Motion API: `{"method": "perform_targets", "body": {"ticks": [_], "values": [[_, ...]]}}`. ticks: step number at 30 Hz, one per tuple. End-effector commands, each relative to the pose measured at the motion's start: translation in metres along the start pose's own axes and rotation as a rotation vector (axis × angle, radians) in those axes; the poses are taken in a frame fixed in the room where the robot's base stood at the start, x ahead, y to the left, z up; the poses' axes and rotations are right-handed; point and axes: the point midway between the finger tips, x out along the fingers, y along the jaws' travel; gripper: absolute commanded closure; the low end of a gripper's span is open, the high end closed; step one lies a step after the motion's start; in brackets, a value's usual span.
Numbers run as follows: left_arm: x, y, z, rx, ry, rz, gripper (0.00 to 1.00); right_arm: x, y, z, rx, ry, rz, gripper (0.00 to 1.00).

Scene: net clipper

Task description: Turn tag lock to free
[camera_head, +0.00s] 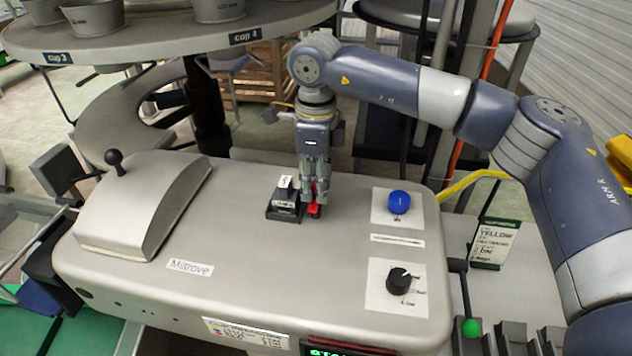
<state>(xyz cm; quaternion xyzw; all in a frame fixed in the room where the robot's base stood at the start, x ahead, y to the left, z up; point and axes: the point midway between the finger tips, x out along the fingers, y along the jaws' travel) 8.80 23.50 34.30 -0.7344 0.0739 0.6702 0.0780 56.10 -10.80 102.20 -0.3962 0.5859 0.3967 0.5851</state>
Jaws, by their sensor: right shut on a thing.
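My right gripper (315,190) points straight down over the middle of the grey machine's top (270,270). Its fingers are closed on a small red part (314,211), which shows only partly at the fingertips. The red part sits right beside a black block (284,208) with a white label on top. No label reading tag lock or free can be made out. A black knob (398,281) on a white plate with small markings is at the front right. A blue round button (399,202) is behind it. My left gripper is out of view.
A grey hinged cover with a black ball handle (115,158) is at the left of the machine. A round grey table (170,38) with cups overhangs the back left.

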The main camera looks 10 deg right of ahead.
Motion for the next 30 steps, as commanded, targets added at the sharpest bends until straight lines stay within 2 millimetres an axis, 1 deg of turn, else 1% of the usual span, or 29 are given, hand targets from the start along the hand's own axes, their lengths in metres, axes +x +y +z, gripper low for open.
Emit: {"method": "perform_targets", "body": {"ticks": [5, 6, 8, 17, 20, 23, 26, 30], "values": [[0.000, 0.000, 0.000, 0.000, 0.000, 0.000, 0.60, -0.002, -0.001, 0.001, 0.000, -0.003, -0.005, 0.99], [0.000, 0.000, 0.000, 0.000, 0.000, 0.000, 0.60, -0.002, -0.001, 0.001, 0.000, -0.003, -0.005, 0.67], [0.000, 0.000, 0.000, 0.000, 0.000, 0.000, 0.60, -0.002, -0.001, 0.000, 0.001, -0.003, -0.004, 0.55], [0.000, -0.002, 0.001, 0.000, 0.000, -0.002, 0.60, -0.001, -0.001, 0.000, 0.001, -0.001, -0.002, 0.55], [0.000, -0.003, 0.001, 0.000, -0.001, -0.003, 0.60, -0.005, -0.001, 0.000, 0.001, -0.002, -0.003, 0.55], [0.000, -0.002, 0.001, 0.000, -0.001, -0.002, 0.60, -0.017, -0.001, 0.001, 0.002, -0.002, -0.004, 0.55], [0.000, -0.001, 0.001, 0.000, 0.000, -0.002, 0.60, -0.037, -0.001, 0.001, 0.002, -0.004, -0.005, 0.55], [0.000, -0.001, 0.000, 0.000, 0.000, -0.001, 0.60, -0.068, -0.001, 0.001, 0.002, -0.004, -0.006, 0.55]]}}
